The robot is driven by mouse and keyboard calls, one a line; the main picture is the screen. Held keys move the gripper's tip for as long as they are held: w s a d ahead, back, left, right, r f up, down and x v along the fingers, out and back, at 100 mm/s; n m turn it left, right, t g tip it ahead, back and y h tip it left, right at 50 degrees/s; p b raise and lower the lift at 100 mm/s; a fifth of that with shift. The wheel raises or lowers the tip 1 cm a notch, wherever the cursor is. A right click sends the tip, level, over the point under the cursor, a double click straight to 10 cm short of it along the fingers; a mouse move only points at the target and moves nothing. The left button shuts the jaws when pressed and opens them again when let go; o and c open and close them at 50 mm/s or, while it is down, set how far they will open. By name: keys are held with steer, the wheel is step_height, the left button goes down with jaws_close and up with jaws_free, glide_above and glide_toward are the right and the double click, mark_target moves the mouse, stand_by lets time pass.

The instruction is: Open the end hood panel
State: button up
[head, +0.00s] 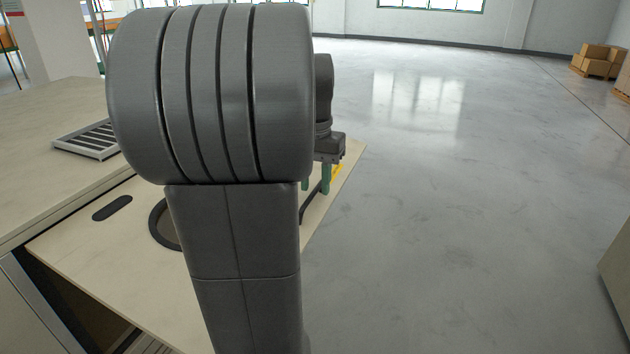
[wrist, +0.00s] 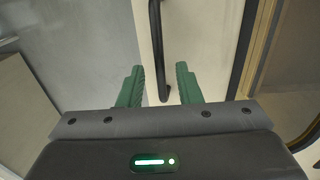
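The cream hood panel (head: 95,255) shows in the head view beside and behind my arm, with a dark ring-framed round window (head: 158,232) partly hidden by the arm. A black bar handle (head: 309,203) is near its far right edge, and it also shows in the wrist view (wrist: 158,45). My gripper (head: 315,186) is at the handle. In the wrist view my gripper (wrist: 160,72) has its green fingers apart, with the handle's lower end between them. A gap shows on both sides of the bar, and I see no finger contact.
A cream worktop (head: 50,110) with a slatted metal tray (head: 90,139) is at the left. A black slot (head: 112,208) marks the panel. A dark opening (head: 70,305) shows below left. The grey floor (head: 450,200) at right is clear; boxes (head: 595,62) stand far off.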

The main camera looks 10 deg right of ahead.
mark_target(313, 204)
jaws_close()
steer(key=shift+t+y, duration=0.6)
steer(key=shift+y, duration=0.3)
steer(key=f+b, duration=0.1)
steer(key=f, duration=0.3)
steer(key=f+b, duration=0.1)
steer(key=f, duration=0.1)
steer(key=shift+w+a+f+b, duration=0.15)
steer(key=shift+a+f+b, duration=0.1)
steer(key=shift+f+b, duration=0.1)
steer(key=shift+r, duration=0.1)
jaws_free()
step_height(313, 204, up, 14)
steer(key=s+d+p, duration=0.1)
steer(key=shift+d, duration=0.4)
